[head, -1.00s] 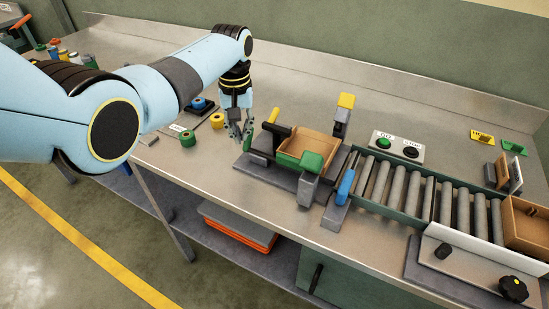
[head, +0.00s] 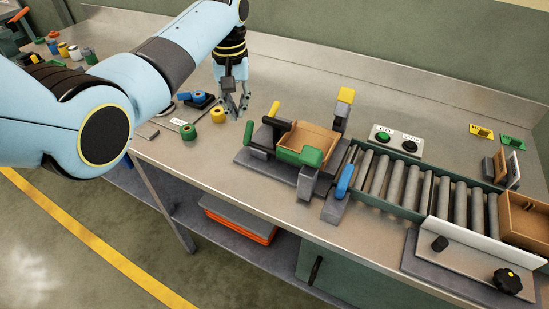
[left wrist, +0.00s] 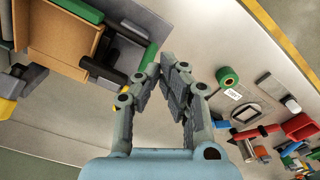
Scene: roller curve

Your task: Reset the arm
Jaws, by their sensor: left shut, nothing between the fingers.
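My left gripper (head: 236,110) hangs from my light-blue left arm above the steel bench, left of the tray fixture. Its fingers point down and are shut with nothing between them. In the left wrist view the left gripper (left wrist: 164,72) also shows its fingertips together over bare bench. The right gripper is in neither view.
A brown tray (head: 318,136) sits in the fixture, with the roller conveyor (head: 395,185) to its right. A yellow roll (head: 217,115) and a green roll (head: 188,131) stand near the gripper. The button box (head: 397,141) stands behind the conveyor.

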